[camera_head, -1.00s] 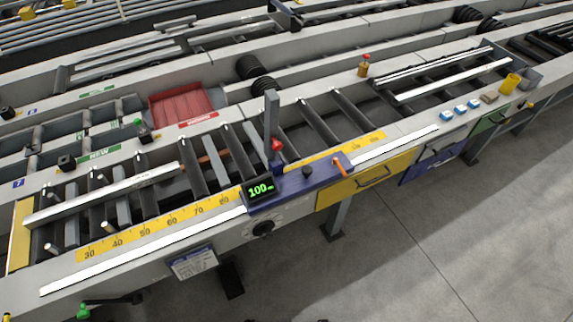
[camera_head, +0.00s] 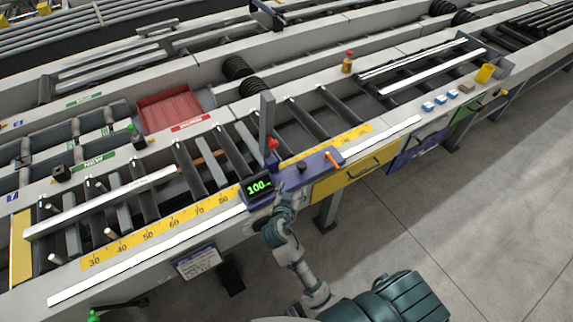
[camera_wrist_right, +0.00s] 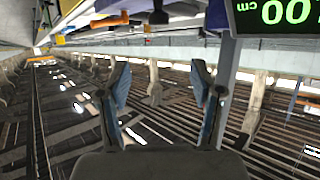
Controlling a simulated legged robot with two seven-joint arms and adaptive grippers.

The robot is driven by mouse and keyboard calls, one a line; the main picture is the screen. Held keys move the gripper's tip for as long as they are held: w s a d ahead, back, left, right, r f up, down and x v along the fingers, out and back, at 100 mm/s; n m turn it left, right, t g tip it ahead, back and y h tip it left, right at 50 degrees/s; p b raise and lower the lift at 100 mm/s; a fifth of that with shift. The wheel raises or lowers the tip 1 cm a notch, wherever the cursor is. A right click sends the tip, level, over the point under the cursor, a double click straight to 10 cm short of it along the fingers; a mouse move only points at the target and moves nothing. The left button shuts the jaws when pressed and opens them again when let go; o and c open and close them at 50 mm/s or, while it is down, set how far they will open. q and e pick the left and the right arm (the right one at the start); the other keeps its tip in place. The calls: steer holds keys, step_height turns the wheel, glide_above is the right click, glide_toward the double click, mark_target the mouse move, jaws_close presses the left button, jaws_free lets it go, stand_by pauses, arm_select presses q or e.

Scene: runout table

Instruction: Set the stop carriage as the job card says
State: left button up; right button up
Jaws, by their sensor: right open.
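The stop carriage (camera_head: 310,168) is a blue-purple block on the front rail. It carries a grey upright post (camera_head: 267,120), a red knob (camera_head: 272,143), a black knob (camera_head: 302,167) and an orange lever (camera_head: 333,158). My right gripper (camera_head: 284,196) is at the carriage's front side, beside the display; contact is unclear. The right wrist view shows its fingers (camera_wrist_right: 163,92) apart and empty, with the display (camera_wrist_right: 275,12) close by.
A metal bar (camera_head: 105,200) lies on the rollers at left. A red tray (camera_head: 175,108) stands behind. A bottle (camera_head: 347,62), several blue blocks (camera_head: 440,100) and a yellow cup (camera_head: 485,73) stand further right. The yellow drawer (camera_head: 357,175) front lies right of my arm.

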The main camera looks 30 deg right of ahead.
mark_target(301, 166)
steer(key=x, duration=1.6)
steer(key=shift+w+f, duration=0.2)
steer(key=shift+w, duration=0.05)
steer(key=shift+w+d+f, duration=0.2)
steer(key=shift+d+f, duration=0.15)
steer(key=shift+d, duration=0.35)
steer(key=shift+a+r, duration=0.2)
steer(key=shift+a, duration=0.25)
jaws_close()
